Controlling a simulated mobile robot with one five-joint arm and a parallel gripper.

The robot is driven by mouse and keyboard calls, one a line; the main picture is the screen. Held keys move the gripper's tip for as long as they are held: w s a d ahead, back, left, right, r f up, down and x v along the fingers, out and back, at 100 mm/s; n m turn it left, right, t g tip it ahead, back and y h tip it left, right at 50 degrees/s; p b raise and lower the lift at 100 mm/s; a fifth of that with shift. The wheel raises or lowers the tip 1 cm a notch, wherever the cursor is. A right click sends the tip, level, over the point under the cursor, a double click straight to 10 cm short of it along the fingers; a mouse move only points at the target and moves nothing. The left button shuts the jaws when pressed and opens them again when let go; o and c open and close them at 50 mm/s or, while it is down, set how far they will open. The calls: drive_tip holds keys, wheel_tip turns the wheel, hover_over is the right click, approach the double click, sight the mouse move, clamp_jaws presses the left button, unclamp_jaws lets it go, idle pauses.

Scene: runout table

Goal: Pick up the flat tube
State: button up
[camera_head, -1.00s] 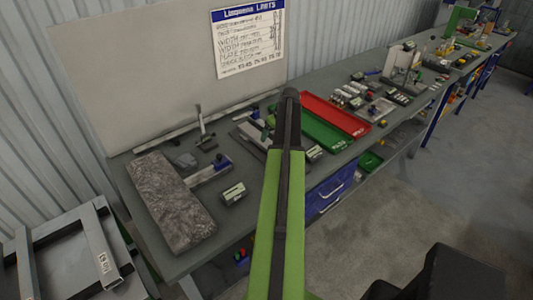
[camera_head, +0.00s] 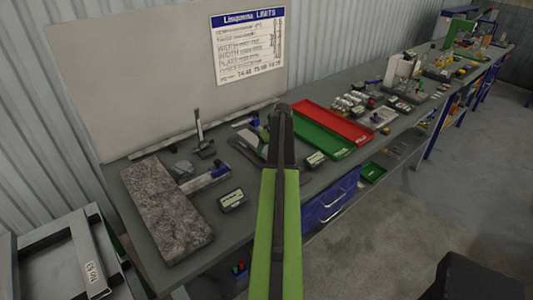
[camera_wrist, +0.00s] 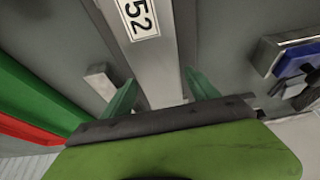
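A flat grey metal bar with a white "52" label (camera_wrist: 157,75), which looks like the flat tube, runs through the middle of the wrist view. My gripper (camera_wrist: 162,80) is open, with one green finger on each side of the bar. The fingers look apart from it, but I cannot tell their height over it. The bar's near end is hidden behind my gripper body. In the head view my arm covers most of that spot on the bench, and the fingers are hidden.
Green (camera_head: 318,137) and red (camera_head: 345,124) trays lie right of my arm; the green tray (camera_wrist: 35,90) is at left in the wrist view. A stone plate (camera_head: 165,208), a blue-ended tool (camera_wrist: 295,62) and a small grey block (camera_wrist: 99,78) are nearby. A labelled frame (camera_head: 90,262) stands lower left.

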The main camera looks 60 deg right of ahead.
clamp_jaws()
drive_tip(key=shift+r, duration=0.15)
idle(0.4)
